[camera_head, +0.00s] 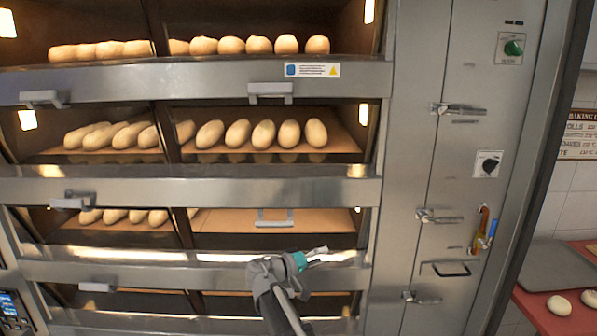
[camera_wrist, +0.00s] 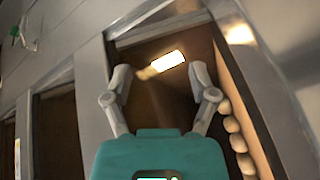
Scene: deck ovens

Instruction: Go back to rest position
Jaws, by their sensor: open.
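My gripper (camera_head: 318,256) is in front of the third deck of the oven in the head view, at the lower edge of its right-hand opening. In the wrist view my gripper (camera_wrist: 162,98) shows two fingers spread apart with nothing between them. Beyond the fingers is a dark oven chamber with a bright lamp (camera_wrist: 168,61) inside. The third deck's right half has a bare baking board (camera_head: 238,220) and a door handle (camera_head: 275,217) in front of it.
The oven's steel front (camera_head: 200,78) fills the left and middle. Loaves (camera_head: 263,134) lie on boards in the decks. A steel panel with latches (camera_head: 438,217) stands at right. A red table (camera_head: 560,318) with dough pieces (camera_head: 559,305) is at the lower right.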

